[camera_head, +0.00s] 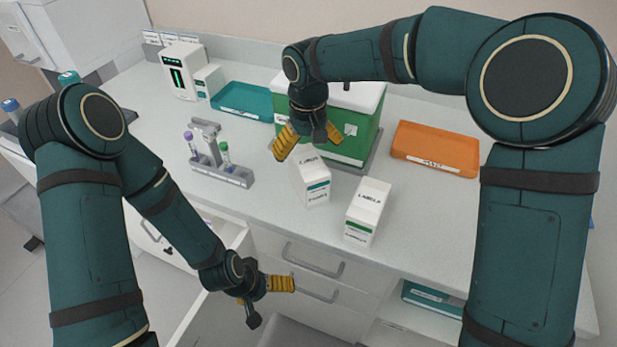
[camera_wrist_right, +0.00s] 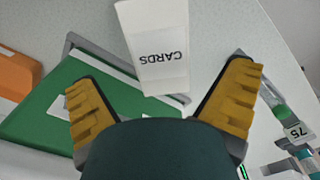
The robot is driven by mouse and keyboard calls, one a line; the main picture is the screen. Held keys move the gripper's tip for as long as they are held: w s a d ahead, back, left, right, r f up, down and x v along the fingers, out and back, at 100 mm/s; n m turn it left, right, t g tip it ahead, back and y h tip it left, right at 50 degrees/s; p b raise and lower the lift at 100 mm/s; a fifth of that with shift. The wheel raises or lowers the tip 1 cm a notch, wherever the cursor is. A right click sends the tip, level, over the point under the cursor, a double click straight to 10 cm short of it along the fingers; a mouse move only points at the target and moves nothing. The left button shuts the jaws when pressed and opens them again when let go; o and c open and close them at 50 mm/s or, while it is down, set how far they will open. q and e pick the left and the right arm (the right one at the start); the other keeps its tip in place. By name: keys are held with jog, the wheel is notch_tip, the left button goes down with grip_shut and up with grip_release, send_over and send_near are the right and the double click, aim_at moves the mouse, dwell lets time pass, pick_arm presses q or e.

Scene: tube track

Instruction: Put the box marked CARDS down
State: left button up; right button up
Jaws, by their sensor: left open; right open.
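The white box marked CARDS (camera_wrist_right: 150,45) shows in the right wrist view, just beyond and between the fingertips. My left gripper (camera_head: 281,284) is open and empty, low in front of the drawers.
A white box marked LABELS (camera_head: 367,212) stands to the right. Behind are a green box with a white lid (camera_head: 358,130), an orange tray (camera_head: 436,150) and a teal tray (camera_head: 240,101). A grey tube rack (camera_head: 222,172) stands left. An open drawer (camera_head: 205,285) juts out below.

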aim_at(307, 158)
notch_tip(307, 158, down, 6)
jog(key=shift+w+a+r+b, duration=0.1)
jog(key=shift+a+r+b, duration=0.1)
jog(key=shift+b, duration=0.55)
jog(key=shift+r, duration=0.1)
jog(key=c, duration=1.3)
